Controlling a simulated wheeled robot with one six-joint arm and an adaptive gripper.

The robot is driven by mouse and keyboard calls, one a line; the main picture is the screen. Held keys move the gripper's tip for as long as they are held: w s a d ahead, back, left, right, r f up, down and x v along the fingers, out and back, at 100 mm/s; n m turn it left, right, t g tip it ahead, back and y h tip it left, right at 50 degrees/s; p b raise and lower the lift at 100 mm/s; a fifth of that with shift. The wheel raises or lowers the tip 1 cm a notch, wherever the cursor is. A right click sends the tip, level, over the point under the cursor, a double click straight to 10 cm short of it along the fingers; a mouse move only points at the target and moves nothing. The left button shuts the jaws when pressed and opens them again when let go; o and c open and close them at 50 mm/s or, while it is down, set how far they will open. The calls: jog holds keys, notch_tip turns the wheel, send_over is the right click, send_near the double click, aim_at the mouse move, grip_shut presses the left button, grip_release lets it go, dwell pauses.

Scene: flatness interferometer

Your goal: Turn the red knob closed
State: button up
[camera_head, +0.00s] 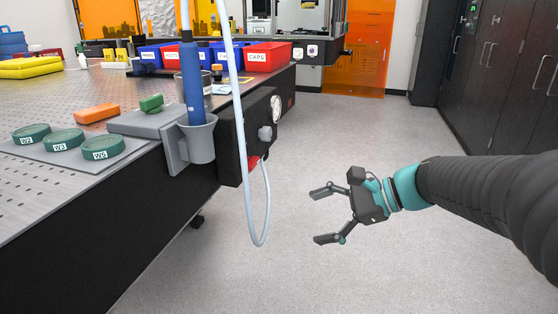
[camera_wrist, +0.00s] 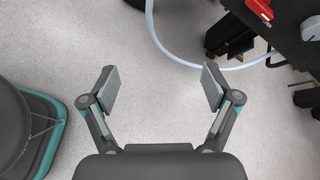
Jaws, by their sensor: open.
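The red knob (camera_head: 254,162) shows as a small red piece at the lower edge of a black panel on the table's end; most of it is hidden in the head view. In the wrist view a red part (camera_wrist: 261,9), seemingly the same knob, is at the top right, on a dark body. My gripper (camera_head: 320,216) is open and empty, over the floor to the right of and below the panel, apart from the knob. Its two fingers are spread in the wrist view (camera_wrist: 159,88), with only floor between them.
A pale hose (camera_head: 264,225) hangs in a loop between the panel and my gripper. A grey knob (camera_head: 265,133) and a round gauge (camera_head: 276,108) are on the panel. A grey holder (camera_head: 196,140) juts from the perforated table (camera_head: 45,185). The floor (camera_head: 350,130) is clear; dark cabinets (camera_head: 500,60) stand right.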

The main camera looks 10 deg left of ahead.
aim_at(256, 163)
jog(key=w+a+r+m+y, duration=0.1)
jog(key=w+a+m+y, duration=0.15)
jog(key=w, duration=0.35)
jog(key=w+a+r+m+y, duration=0.1)
jog(key=w+m+y, duration=0.3)
jog(key=w, duration=0.3)
jog(key=shift+t+h, duration=0.25)
jog(key=shift+t, duration=0.35)
jog(key=a, duration=1.3)
jog(key=shift+w+a+r, duration=0.2)
jog(key=shift+w+a, duration=0.15)
jog(key=c, duration=1.1)
